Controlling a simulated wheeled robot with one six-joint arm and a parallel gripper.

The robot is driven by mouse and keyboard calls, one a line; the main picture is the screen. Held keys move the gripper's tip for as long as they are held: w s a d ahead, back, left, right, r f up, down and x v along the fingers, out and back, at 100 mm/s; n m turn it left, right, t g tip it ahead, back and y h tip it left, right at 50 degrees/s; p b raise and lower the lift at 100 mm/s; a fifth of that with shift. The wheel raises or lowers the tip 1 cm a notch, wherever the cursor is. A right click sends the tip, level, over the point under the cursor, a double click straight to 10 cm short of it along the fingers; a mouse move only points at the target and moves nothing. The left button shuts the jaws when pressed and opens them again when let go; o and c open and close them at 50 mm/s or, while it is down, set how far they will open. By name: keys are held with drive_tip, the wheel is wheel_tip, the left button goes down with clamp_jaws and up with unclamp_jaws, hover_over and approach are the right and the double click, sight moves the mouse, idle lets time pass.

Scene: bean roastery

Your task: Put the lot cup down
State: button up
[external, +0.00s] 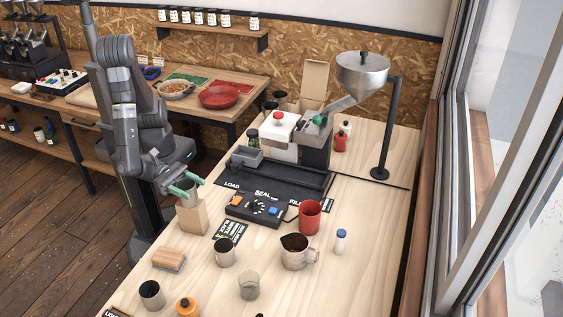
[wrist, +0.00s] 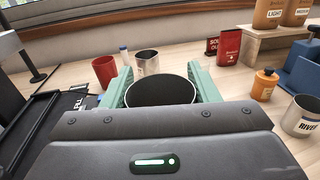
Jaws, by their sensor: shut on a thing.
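My gripper (external: 187,186) is shut on a grey cup, which I take as the lot cup (external: 189,197), over the left edge of the workbench. In the wrist view, the cup's wide dark mouth (wrist: 160,91) sits between the two green fingers (wrist: 160,88). Its inside looks dark, and I cannot tell whether it holds anything. A tan paper bag (external: 192,219) stands upright on the bench right below the cup in the external view. Whether the cup is above the bag's opening or just behind it, I cannot tell.
A control box (external: 262,209) and black mat (external: 228,182) lie right of the bag.

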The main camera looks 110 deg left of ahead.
drive_tip(key=shift+f, duration=0.15)
drive_tip(key=o, duration=1)
drive_tip(key=shift+o, duration=0.2)
drive_tip(key=shift+r, duration=0.25)
drive_tip(key=s+a+b, duration=0.2)
drive_tip(key=s, duration=1)
drive_tip(key=shift+f, duration=0.1)
